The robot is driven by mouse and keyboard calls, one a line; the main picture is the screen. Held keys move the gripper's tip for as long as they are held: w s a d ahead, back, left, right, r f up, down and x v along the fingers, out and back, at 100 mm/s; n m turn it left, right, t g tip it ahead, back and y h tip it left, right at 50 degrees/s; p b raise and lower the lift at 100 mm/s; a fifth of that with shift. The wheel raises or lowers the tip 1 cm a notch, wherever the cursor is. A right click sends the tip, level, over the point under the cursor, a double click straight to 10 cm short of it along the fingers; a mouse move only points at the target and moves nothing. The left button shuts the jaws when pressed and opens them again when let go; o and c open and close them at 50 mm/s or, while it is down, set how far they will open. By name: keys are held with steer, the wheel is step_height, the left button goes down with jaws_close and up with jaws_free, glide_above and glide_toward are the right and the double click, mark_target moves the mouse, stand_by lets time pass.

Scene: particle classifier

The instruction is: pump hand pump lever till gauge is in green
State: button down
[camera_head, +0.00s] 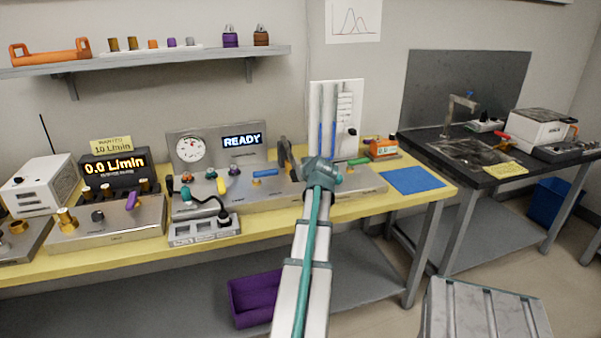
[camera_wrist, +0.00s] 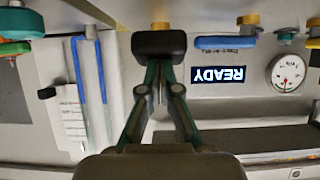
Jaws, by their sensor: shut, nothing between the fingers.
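A round white gauge (camera_head: 190,149) is on the grey back panel left of the lit READY display (camera_head: 242,140). It also shows upside down in the wrist view (camera_wrist: 287,73). Its needle and any green zone are too small to read. My gripper (camera_wrist: 158,44) is shut and empty, its dark fingertips together. It hangs over the bench unit, between the READY display and the white tube panel. A brass-coloured piece (camera_wrist: 160,25) shows just beyond the fingertips; I cannot tell whether they touch. No hand pump lever can be told apart for certain; my arm hides part of the unit.
Blue (camera_head: 265,172), yellow (camera_head: 221,184) and green (camera_head: 358,161) valve handles sit along the unit. The white tube panel (camera_head: 350,112) stands close behind my wrist. A blue mat (camera_head: 413,180) lies clear on the right of the yellow bench (camera_head: 440,187).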

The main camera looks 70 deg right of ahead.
steer(key=shift+s+a, duration=0.15)
steer(key=shift+a, duration=0.05)
steer(key=d+r+p+v, duration=0.1)
steer(key=r+v, duration=0.1)
steer(key=v, duration=1)
steer(key=shift+a, duration=0.25)
steer(key=shift+r, duration=0.1)
stand_by(0.3)
